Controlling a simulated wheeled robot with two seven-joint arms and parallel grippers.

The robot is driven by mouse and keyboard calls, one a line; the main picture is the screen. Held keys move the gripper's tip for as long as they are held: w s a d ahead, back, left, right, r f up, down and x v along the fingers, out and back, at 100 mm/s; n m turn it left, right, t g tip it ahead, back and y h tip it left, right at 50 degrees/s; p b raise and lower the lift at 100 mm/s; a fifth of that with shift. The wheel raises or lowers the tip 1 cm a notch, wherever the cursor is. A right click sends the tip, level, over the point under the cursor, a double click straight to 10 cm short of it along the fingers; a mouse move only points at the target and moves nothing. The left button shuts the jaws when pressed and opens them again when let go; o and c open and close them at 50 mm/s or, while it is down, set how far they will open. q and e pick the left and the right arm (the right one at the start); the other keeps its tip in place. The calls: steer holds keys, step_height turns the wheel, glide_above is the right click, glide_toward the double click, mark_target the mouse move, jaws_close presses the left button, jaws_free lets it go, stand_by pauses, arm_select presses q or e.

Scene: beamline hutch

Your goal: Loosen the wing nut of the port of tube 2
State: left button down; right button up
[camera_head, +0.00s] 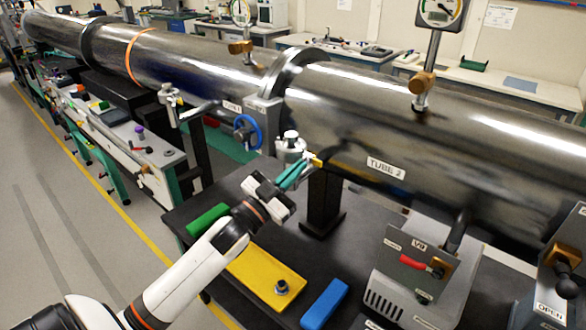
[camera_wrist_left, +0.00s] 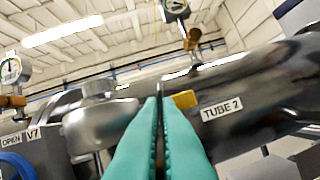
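Tube 2 (camera_head: 430,140) is a large shiny metal tube with a "TUBE 2" label, which also shows in the left wrist view (camera_wrist_left: 221,108). A silver port fitting (camera_head: 290,146) stands at its near left side and shows large in the left wrist view (camera_wrist_left: 98,125). A small yellow piece (camera_head: 317,161), perhaps the wing nut, is at my left fingertips; the left wrist view shows it (camera_wrist_left: 186,100) just right of them. My left gripper (camera_head: 306,172) has its teal fingers close together, with a thin dark strip between them. Whether they grip it is unclear. My right gripper is out of view.
A blue handwheel (camera_head: 248,132) is left of the port. A black bench below holds a green block (camera_head: 207,219), a yellow plate (camera_head: 250,268) and a blue block (camera_head: 324,304). A grey valve box (camera_head: 410,275) stands at the right. A black post (camera_head: 322,205) supports the tube.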

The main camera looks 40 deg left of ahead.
arm_select(q)
steer(key=shift+r+n+t+y+p, duration=0.15)
steer(key=shift+n+y, duration=0.3)
steer(key=shift+n, duration=0.35)
steer(key=shift+r+n+t+y+p, duration=0.15)
steer(key=shift+n+y, duration=0.3)
steer(key=shift+n, duration=0.35)
steer(key=c, duration=1.7)
jaws_free()
steer(key=shift+o, duration=0.3)
steer(key=shift+w+d+f, duration=0.1)
steer(key=shift+d+f, duration=0.05)
steer(key=shift+f, duration=0.05)
steer(key=shift+f, duration=0.1)
